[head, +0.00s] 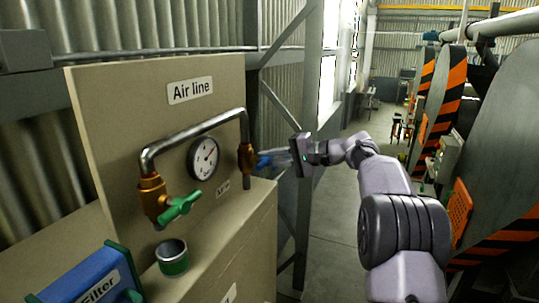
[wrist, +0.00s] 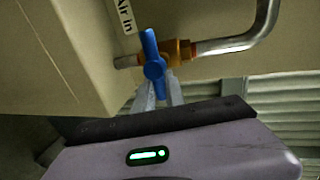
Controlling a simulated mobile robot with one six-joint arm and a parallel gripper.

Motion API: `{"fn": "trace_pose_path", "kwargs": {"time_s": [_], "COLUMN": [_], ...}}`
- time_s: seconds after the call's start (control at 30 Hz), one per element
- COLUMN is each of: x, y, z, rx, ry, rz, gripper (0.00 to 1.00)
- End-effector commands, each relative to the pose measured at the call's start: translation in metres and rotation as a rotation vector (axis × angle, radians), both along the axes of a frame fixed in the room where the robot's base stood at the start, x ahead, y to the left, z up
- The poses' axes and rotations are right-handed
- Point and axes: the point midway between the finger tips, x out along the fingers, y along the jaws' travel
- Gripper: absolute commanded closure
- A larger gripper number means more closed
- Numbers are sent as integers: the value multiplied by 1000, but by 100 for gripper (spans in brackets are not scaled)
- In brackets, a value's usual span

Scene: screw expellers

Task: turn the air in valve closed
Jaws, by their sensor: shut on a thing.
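The air in valve is a brass body (head: 246,158) on the pipe's right-hand vertical leg, with a blue handle (head: 264,161). The wrist view shows the blue handle (wrist: 152,62) lying across the line of the pipe, in front of the brass body (wrist: 180,52). My gripper (head: 278,159) reaches in from the right and is shut on the blue handle. Its pale fingers (wrist: 160,92) meet the handle's lower part in the wrist view and hide some of it. The "Air in" label (wrist: 125,14) is beside the valve.
The "Air line" panel (head: 100,130) carries a pressure gauge (head: 203,158) and a second brass valve with a green handle (head: 180,207). A green-banded cup (head: 172,258) and a blue filter box (head: 88,282) stand below. A steel post (head: 308,120) rises behind my gripper.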

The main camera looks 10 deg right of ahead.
Motion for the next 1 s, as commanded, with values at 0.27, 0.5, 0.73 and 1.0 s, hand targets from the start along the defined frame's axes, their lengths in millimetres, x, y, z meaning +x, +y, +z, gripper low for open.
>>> {"fn": "trace_pose_path", "kwargs": {"time_s": [0.27, 0.5, 0.73, 1.0], "x": [0, 0, 0, -4], "y": [0, 0, 0, -7], "z": [-1, -1, -1, 1], "rx": [9, 9, 8, 6], "ry": [13, 12, 11, 9], "rz": [0, 0, 0, -2], "gripper": [100, 83, 63, 63]}}
